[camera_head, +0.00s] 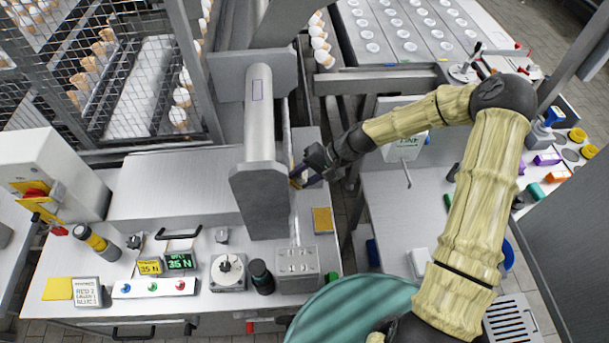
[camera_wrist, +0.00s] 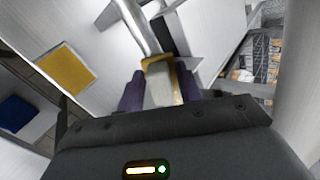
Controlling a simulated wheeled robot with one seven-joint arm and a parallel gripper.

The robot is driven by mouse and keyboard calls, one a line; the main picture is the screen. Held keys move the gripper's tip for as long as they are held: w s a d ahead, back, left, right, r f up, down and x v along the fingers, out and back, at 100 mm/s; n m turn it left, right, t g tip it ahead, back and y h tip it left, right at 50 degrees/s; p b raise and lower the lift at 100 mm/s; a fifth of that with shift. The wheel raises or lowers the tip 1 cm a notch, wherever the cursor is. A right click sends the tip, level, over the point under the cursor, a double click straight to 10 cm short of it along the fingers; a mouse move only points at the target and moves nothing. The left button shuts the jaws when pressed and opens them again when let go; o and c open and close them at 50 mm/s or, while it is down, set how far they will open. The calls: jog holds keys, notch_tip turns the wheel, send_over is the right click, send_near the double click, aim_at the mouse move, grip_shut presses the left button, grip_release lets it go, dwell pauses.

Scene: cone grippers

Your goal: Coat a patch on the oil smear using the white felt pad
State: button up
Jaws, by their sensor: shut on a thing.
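My gripper (camera_head: 305,178) is beside the right side of the grey upright plate (camera_head: 262,205) at the near end of a metal cylinder (camera_head: 259,115). In the wrist view, the purple fingers of my gripper (camera_wrist: 160,92) are shut on a pale block with a yellow edge (camera_wrist: 159,84), which looks like the white felt pad. In the head view the pad is mostly hidden by the fingers. I cannot make out an oil smear or whether the pad touches anything.
A yellow square (camera_head: 322,220) lies on the bench just below my gripper. A perforated metal block (camera_head: 297,268), a dark jar (camera_head: 261,277) and a small dial device (camera_head: 228,270) stand nearer the front edge. A wire mesh cage (camera_head: 130,70) stands left of the cylinder.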

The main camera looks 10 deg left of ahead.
aim_at(292, 160)
jog(key=shift+a+f, duration=0.1)
jog(key=shift+w, duration=0.1)
jog(key=shift+w+a, duration=0.25)
jog(key=shift+w, duration=0.7)
jog(key=shift+w+a, duration=0.2)
jog(key=shift+w, duration=0.75)
jog(key=shift+w+a+b, duration=0.2)
jog(key=shift+w, duration=0.45)
jog(key=shift+w+a+b, duration=0.2)
jog(key=shift+w, duration=0.5)
jog(key=shift+w+a+b, duration=0.2)
jog(key=shift+w, duration=0.45)
jog(key=shift+s, duration=0.15)
jog(key=shift+s+d, duration=0.3)
jog(key=shift+s, duration=0.65)
jog(key=shift+s+d, duration=0.25)
jog(key=shift+s, duration=0.7)
